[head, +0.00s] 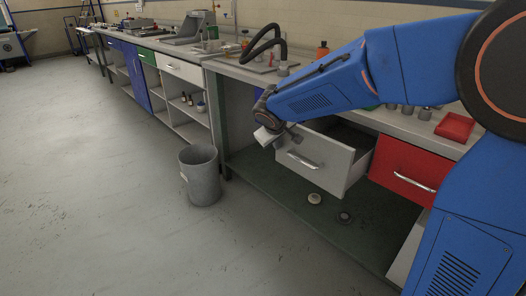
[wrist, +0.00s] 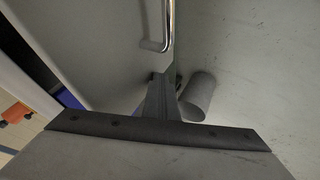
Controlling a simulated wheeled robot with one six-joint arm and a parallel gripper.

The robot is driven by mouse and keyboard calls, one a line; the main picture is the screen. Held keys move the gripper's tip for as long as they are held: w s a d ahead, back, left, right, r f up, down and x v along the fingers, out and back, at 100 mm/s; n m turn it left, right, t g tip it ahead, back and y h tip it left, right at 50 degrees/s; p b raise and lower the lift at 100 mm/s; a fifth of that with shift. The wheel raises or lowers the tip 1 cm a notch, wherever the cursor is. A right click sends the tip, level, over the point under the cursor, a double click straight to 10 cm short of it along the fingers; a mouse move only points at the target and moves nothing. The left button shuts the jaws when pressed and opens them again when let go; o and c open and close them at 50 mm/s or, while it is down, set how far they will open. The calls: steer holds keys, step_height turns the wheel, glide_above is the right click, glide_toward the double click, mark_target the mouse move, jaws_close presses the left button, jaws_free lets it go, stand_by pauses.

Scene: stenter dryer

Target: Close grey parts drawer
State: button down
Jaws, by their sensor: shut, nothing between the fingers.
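The grey parts drawer (head: 318,168) is pulled out from under the bench in the head view, with its inside partly visible behind the front. Its front carries a metal bar handle (head: 302,160). My gripper (head: 294,138) is shut and empty, at the upper left part of the drawer front. In the wrist view the shut fingers (wrist: 165,82) point along the pale drawer front (wrist: 105,55), below the handle (wrist: 160,28) in the picture. I cannot tell whether they touch the front.
A red drawer (head: 405,167) sits right of the grey one. A grey bin (head: 200,176) stands on the floor to the left; it also shows in the wrist view (wrist: 201,93). Two round items lie on the lower shelf (head: 285,188). The floor in front is clear.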

steer(key=w+d, duration=0.3)
steer(key=d, duration=0.1)
steer(key=w+d, duration=0.3)
steer(key=d, duration=0.1)
steer(key=w+d, duration=0.3)
steer(key=d, duration=0.1)
steer(key=shift+w+d, duration=0.25)
steer(key=shift+w, duration=0.15)
steer(key=shift+w+d+r, duration=0.1)
steer(key=shift+w+d, duration=0.1)
steer(key=shift+d, duration=0.1)
